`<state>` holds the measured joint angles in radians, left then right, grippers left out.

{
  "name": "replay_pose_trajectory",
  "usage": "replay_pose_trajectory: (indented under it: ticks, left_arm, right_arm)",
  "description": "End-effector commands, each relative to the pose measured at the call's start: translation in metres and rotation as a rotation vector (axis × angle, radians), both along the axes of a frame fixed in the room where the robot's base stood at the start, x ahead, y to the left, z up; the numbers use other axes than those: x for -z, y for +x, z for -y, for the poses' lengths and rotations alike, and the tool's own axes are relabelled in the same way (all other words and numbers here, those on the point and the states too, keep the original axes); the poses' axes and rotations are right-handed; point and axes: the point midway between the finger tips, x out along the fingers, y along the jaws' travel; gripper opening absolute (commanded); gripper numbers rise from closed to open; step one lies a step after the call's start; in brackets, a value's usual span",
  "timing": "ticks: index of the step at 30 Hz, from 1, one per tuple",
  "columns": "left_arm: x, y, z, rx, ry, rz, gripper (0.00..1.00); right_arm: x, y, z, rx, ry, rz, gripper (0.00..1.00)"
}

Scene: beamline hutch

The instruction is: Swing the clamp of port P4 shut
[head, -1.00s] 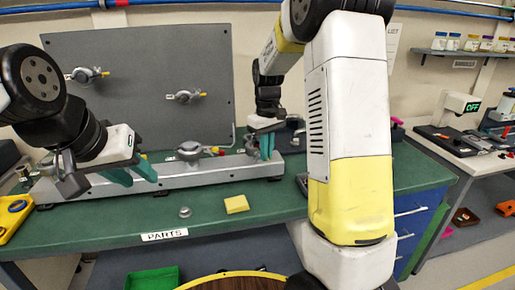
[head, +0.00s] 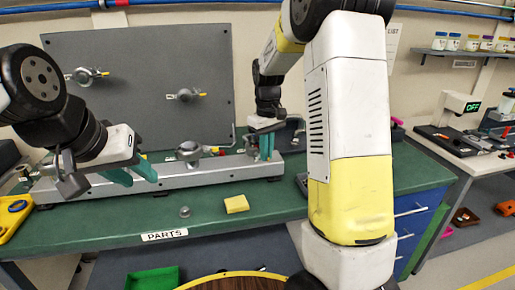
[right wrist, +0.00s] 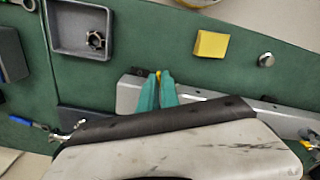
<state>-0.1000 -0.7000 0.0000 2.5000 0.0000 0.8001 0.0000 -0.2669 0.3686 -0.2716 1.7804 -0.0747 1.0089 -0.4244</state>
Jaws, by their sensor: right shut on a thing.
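The grey rail (head: 100,189) on the green bench carries port fittings. One metal port with a clamp (head: 190,150) stands mid-rail; its label is too small to read. My right gripper (head: 266,148) is at the rail's right end, fingers down. In the right wrist view its teal fingers (right wrist: 158,84) are closed together on a small yellow-tipped piece (right wrist: 158,74), apparently a clamp handle; the rest of that clamp is hidden by my gripper and wrist. I cannot read which port it belongs to. My left gripper (head: 135,176) is open and empty in front of the rail's left part.
Two more clamped ports (head: 88,75) (head: 185,96) are on the grey upright panel (head: 140,50). A yellow block (head: 236,204) and a small metal knob (head: 185,212) lie on the bench before the rail. A grey tray (right wrist: 60,45) holds a dark knob (right wrist: 95,40).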

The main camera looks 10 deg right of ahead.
Motion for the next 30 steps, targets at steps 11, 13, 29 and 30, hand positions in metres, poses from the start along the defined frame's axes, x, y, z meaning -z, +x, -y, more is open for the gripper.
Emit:
replay_pose_trajectory:
  ticks: [11,13,29,30]
  left_arm:
    - [0.000,0.000,0.000,0.000,0.000,0.000,0.36]
    - [0.000,0.000,0.000,0.000,0.000,0.000,0.36]
    - [0.000,0.000,0.000,0.000,0.000,0.000,0.36]
    - [0.000,0.000,0.000,0.000,0.000,0.000,0.36]
  right_arm:
    - [-0.001,0.002,0.003,-0.026,0.001,0.003,0.00]
    - [-0.001,0.003,0.005,-0.048,0.001,0.003,0.00]
    - [-0.001,0.032,0.040,-0.466,0.000,0.004,0.00]
    - [-0.001,0.035,0.042,-0.504,0.000,0.005,0.00]
